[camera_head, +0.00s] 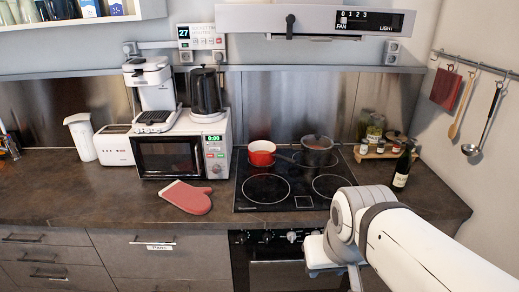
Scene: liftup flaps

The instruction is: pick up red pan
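A red pan (262,153) with a light inside sits on the back left burner of the black cooktop (256,205). A dark handle seems to reach from it toward the right. A dark pot (317,150) stands on the back right burner, close beside the pan. My white arm comes in from the lower right. Its end, my gripper (350,277), is low in front of the oven at the bottom edge. The fingers are mostly cut off or hidden, so I cannot tell whether they are open. The gripper is well apart from the pan.
A microwave (183,153) with a coffee maker and kettle on top stands left of the cooktop. A red oven mitt (187,197) lies on the counter. A dark bottle (403,168) and a jar tray (366,154) are at the right. The front burners are clear. The hood (316,20) hangs above.

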